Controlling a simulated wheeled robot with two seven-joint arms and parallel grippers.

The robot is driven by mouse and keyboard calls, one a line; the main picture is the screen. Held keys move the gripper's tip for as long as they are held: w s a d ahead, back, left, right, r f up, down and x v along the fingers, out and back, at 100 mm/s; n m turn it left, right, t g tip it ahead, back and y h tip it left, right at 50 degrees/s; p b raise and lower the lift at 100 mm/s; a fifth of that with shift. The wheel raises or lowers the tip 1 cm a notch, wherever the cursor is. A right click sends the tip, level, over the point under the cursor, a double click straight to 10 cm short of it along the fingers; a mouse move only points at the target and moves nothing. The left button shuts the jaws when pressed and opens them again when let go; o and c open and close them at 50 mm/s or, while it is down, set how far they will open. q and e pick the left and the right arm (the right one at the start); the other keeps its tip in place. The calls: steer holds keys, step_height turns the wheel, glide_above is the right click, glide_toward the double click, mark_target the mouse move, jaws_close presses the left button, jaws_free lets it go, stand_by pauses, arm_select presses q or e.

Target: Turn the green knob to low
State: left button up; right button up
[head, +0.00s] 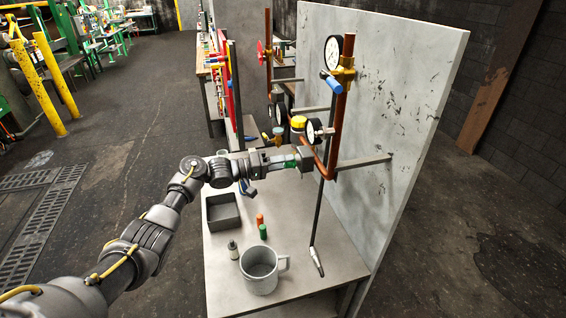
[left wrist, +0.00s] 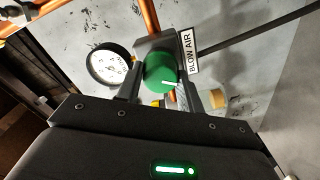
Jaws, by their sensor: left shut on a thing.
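The green knob (left wrist: 160,72) sits on the copper pipe assembly, with a white pointer mark on its face, in the left wrist view. A label reading "BLOW AIR" (left wrist: 191,52) is beside it. My left gripper (left wrist: 158,92) is shut on the knob, one finger on each side of it. In the head view my left gripper (head: 304,156) reaches the pipe at the panel and hides most of the knob. A white dial gauge (left wrist: 109,66) is left of the knob; its reading is too small to tell. My right gripper is not in view.
An upright grey panel (head: 385,100) carries the copper pipe (head: 340,110), a blue-handled valve (head: 331,83) and a yellow knob (head: 298,122). On the table below stand a metal mug (head: 260,268), a grey tray (head: 222,211) and small bottles (head: 233,250).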

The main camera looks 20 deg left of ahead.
arm_select(q)
steer(key=shift+f, duration=0.1)
stand_by(0.3)
steer(key=o, duration=1)
steer(key=b+v, duration=0.4)
steer(key=v, duration=0.6)
steer(key=shift+s+a, duration=0.25)
steer(key=shift+a, duration=0.05)
